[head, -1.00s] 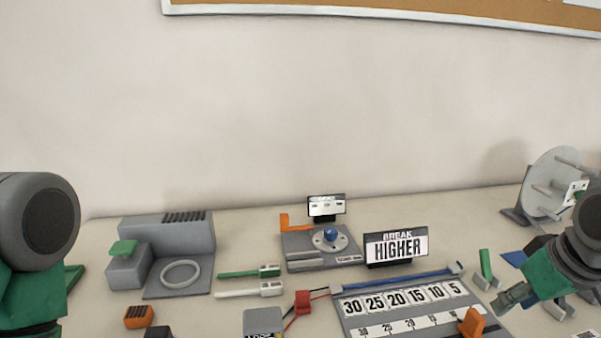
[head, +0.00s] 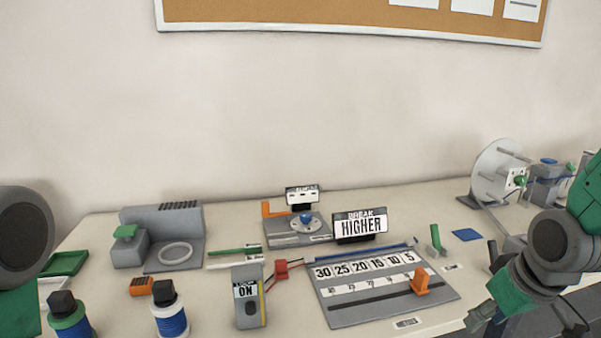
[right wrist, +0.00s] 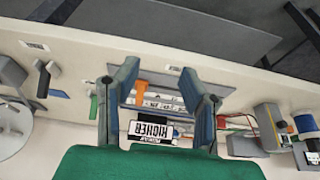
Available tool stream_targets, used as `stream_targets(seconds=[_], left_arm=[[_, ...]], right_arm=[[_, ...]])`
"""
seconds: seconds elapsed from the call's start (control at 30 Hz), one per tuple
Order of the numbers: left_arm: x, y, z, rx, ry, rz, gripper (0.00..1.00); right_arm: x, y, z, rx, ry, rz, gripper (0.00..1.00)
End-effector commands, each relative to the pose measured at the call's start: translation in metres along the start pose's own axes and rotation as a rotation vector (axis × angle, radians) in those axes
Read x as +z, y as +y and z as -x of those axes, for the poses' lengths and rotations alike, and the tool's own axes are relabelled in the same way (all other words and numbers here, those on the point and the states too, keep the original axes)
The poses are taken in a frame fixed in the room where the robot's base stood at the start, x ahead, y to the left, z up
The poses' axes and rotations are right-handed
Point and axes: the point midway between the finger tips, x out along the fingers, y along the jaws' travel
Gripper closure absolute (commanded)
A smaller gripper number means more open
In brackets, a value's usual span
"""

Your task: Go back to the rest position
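My right gripper (head: 482,318) is at the lower right in the head view, off the front edge of the table. In the right wrist view its two fingers (right wrist: 160,90) stand apart with nothing between them, and the table's things lie beyond them. My left arm shows only as a grey joint and green link at the left edge of the head view; the left gripper itself is out of frame.
The table (head: 95,225) holds a numbered board (head: 350,315) with an orange slider (head: 420,282), a "BREAK HIGHER" sign (head: 361,225), a grey "ON" box (head: 250,310), blue spools (head: 171,318) and a round disc stand (head: 497,172). The table's front edge is near the right gripper.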

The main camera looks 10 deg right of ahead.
Motion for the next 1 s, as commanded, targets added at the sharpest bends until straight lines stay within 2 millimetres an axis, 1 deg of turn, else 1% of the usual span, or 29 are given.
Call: stream_targets(seconds=[0.03, 0.17, 0.27, 0.37, 0.47, 0.5, 0.57, 0.6, 0.67, 0.7, 0.8, 0.83, 0.9, 1.0], left_arm=[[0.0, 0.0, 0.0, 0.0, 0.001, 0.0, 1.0], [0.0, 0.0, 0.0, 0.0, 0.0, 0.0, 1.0], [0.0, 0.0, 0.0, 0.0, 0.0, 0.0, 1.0], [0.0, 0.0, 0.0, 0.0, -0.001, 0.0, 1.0], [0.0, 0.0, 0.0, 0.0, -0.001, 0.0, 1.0], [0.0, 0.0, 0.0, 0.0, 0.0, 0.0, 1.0], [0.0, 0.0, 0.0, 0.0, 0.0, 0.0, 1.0], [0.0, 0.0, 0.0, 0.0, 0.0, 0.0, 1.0], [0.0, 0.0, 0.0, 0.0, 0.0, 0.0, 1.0], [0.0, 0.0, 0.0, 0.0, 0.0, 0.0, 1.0], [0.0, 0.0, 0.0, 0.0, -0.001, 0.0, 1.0], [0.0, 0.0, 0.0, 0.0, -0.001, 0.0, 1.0], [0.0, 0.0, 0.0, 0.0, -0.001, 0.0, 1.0], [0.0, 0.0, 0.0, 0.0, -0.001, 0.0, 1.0]], right_arm=[[0.005, -0.002, -0.008, 0.004, -0.012, 0.001, 0.64], [0.02, -0.007, -0.027, 0.013, -0.035, -0.002, 0.64], [0.034, -0.013, -0.046, 0.02, -0.059, -0.002, 0.64], [0.053, -0.02, -0.069, 0.026, -0.089, -0.003, 0.64], [0.081, -0.03, -0.098, 0.032, -0.129, -0.002, 0.64], [0.096, -0.036, -0.11, 0.033, -0.147, -0.001, 0.64], [0.122, -0.045, -0.129, 0.032, -0.177, -0.002, 0.64], [0.14, -0.052, -0.14, 0.03, -0.195, 0.0, 0.64], [0.167, -0.062, -0.154, 0.026, -0.221, -0.002, 0.64], [0.185, -0.068, -0.161, 0.023, -0.238, -0.003, 0.64], [0.222, -0.082, -0.173, 0.013, -0.27, -0.007, 0.64], [0.231, -0.085, -0.176, 0.01, -0.278, -0.009, 0.64], [0.248, -0.092, -0.18, 0.003, -0.291, -0.012, 0.64], [0.261, -0.097, -0.183, -0.002, -0.301, -0.015, 0.64]])
